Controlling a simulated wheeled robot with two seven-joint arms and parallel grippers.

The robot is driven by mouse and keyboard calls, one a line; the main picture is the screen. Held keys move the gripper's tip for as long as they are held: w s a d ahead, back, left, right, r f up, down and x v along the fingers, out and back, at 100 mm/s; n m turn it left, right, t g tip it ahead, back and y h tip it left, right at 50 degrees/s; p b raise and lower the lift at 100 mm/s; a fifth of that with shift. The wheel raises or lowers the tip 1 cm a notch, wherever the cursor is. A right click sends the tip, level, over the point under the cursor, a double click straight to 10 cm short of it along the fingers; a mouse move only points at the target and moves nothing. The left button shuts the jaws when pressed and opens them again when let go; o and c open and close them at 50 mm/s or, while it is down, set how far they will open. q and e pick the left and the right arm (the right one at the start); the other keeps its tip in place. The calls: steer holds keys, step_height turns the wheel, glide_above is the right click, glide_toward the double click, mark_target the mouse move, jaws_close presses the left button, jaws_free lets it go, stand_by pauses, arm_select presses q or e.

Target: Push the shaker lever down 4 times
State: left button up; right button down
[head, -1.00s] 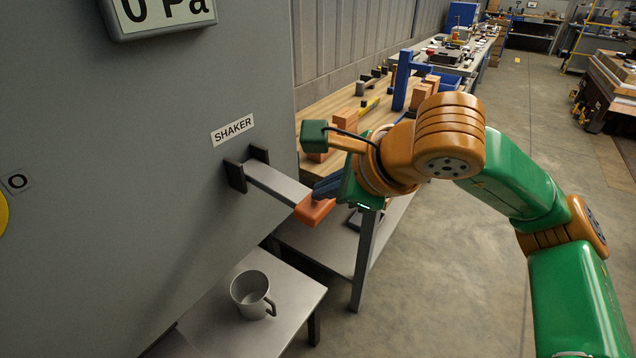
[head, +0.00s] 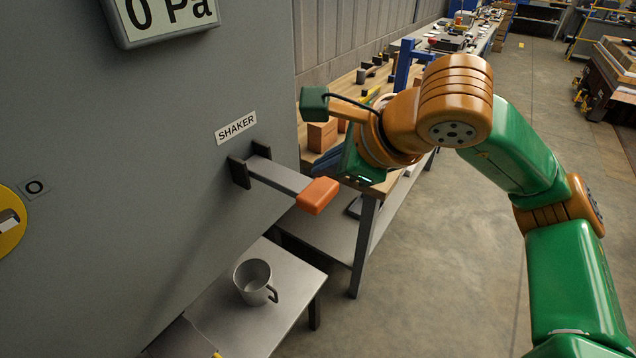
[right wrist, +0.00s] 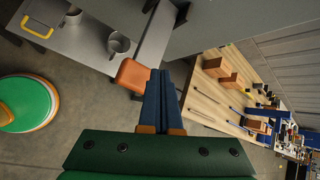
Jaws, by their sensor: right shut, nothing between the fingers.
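The shaker lever is a grey bar (head: 277,175) with an orange-red end (head: 318,196), jutting from the grey panel below the SHAKER label (head: 236,127). It tilts down toward its free end. My right gripper (head: 328,162) is shut and empty, its blue fingers just above and behind the orange end in the head view. In the right wrist view the shut fingers (right wrist: 161,76) lie right beside the orange end (right wrist: 133,75). Whether they touch it I cannot tell. My left gripper is not in view.
A display reading 0 Pa (head: 163,15) is on the panel. A metal mug (head: 255,282) stands on a grey shelf (head: 232,318) below the lever. A wooden workbench (head: 314,160) with blocks stands behind my right gripper. Open floor lies at right.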

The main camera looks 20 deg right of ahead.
step_height(320, 180, up, 4)
steer(key=p, duration=0.3)
steer(key=shift+r, duration=0.25)
steer(key=shift+f, duration=0.1)
stand_by(0.3)
